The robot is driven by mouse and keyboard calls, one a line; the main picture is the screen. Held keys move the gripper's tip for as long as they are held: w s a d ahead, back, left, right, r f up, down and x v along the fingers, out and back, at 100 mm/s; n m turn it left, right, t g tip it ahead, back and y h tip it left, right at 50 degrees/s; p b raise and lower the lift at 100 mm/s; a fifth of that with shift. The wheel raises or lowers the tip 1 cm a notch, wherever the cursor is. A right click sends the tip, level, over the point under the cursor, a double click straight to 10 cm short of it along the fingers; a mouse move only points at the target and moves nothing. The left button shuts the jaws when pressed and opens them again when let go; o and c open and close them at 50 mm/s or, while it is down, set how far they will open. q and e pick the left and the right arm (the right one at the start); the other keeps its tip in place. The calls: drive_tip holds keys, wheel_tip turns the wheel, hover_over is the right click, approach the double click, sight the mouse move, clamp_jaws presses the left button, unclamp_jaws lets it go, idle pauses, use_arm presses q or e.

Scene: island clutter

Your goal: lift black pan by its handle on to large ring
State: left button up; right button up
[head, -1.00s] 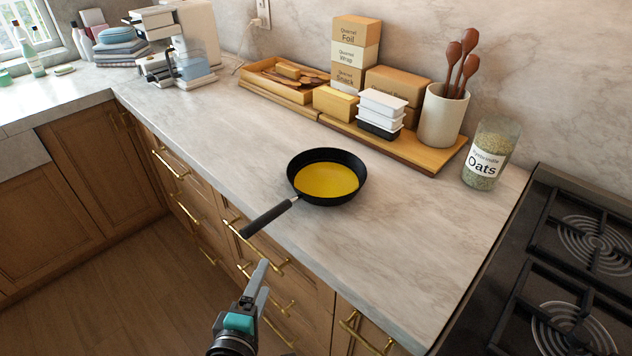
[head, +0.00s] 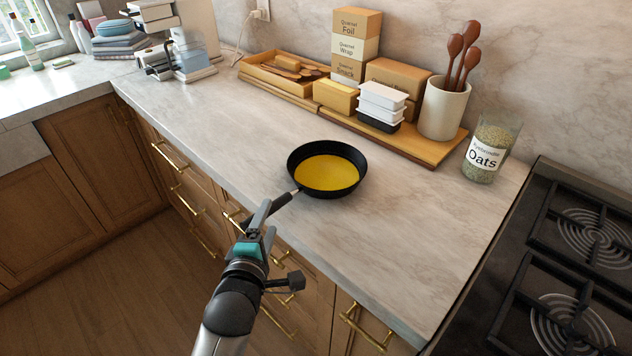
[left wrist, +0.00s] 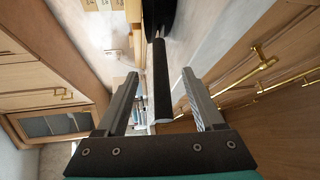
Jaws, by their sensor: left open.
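The black pan (head: 331,188), with a yellow layer inside, sits flat on the pale marble counter. Its dark handle (head: 283,201) points to the lower left, over the counter's front edge. My left gripper (head: 261,222) is at the handle's free end. In the left wrist view the handle (left wrist: 160,95) lies between the two open fingers, with a gap on each side. The stove at the right shows two round rings, a back one (head: 597,240) and a front one (head: 567,322). I cannot tell which is larger. My right gripper is not in view.
A glass oats jar (head: 491,150) stands between pan and stove, near the wall. Behind the pan, a wooden board (head: 430,158) holds boxes, white tubs and a utensil crock (head: 442,110). Drawers with brass handles (head: 367,328) are below the counter. The counter right of the pan is clear.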

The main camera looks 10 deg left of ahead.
sight(271, 211)
use_arm(q)
drive_tip(key=shift+b+x, duration=0.4)
drive_tip(key=shift+x, duration=2.4)
drive_tip(key=shift+s, duration=0.1)
drive_tip(key=shift+c, duration=0.3)
clamp_jaws()
drive_tip(key=shift+r, duration=0.2)
